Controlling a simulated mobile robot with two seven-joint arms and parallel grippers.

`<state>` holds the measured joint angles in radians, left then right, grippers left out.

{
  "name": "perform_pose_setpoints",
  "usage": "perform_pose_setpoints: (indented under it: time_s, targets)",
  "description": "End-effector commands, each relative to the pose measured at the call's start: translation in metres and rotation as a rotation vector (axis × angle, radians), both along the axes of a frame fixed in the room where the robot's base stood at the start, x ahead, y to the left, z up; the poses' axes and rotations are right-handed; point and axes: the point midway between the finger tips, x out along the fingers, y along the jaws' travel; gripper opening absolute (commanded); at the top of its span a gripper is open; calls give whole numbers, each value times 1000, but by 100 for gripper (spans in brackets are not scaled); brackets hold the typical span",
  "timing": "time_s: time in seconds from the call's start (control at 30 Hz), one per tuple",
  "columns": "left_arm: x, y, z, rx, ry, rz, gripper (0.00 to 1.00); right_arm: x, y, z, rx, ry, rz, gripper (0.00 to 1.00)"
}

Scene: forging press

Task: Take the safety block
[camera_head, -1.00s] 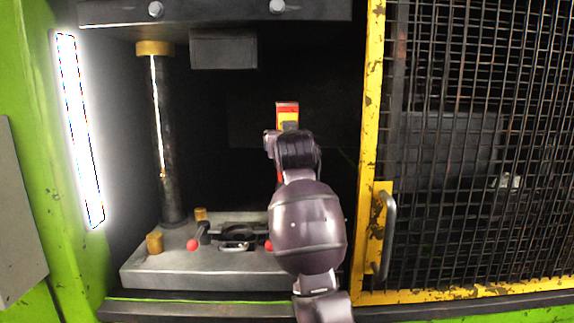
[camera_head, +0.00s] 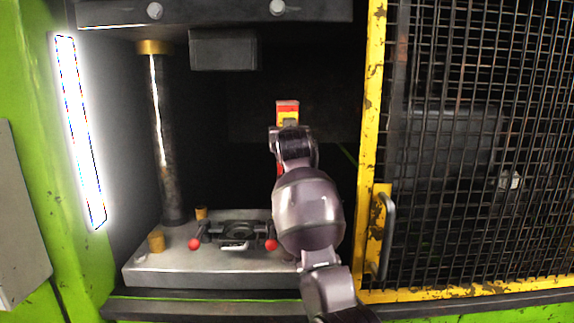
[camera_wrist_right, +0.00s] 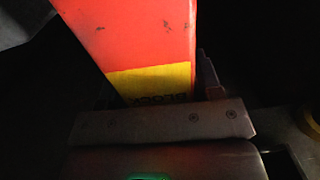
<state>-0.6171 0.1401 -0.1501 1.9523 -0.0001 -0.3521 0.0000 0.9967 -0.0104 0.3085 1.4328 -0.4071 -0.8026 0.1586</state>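The safety block (camera_head: 288,108) is a red upright post with a yellow band, standing inside the press opening to the right of the die. Its lower part is mostly hidden behind my right arm. My right gripper (camera_head: 289,129) is in front of the block's upper part. In the right wrist view the red block (camera_wrist_right: 140,35) fills the upper middle, with its yellow lettered band (camera_wrist_right: 155,82) close against the gripper's palm. A dark finger shows along the block's right side; whether the fingers press on it cannot be told. My left gripper is not in view.
The lower die (camera_head: 235,235) with red-knobbed handles sits on a grey bolster (camera_head: 190,266) left of my arm. A dark guide column (camera_head: 165,140) stands further left. The yellow-framed mesh guard (camera_head: 371,150) with its handle (camera_head: 386,235) borders the opening on the right.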

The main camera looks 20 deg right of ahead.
Motion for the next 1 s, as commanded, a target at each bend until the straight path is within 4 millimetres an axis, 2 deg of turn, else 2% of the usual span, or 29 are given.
perform_pose_setpoints:
  time_s: [0.03, 0.37, 0.77, 1.0]
  targets:
    - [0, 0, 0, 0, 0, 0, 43, 0, 0, 0, 0, 0, 0, 51]
    - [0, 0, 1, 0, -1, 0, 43, 0, 0, 0, 0, 1, 0, 1]
    - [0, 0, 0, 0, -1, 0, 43, -1, 1, 5, -2, -8, 1, 0]
    - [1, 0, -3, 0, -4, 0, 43, -1, 1, 31, -3, -12, 1, 0]
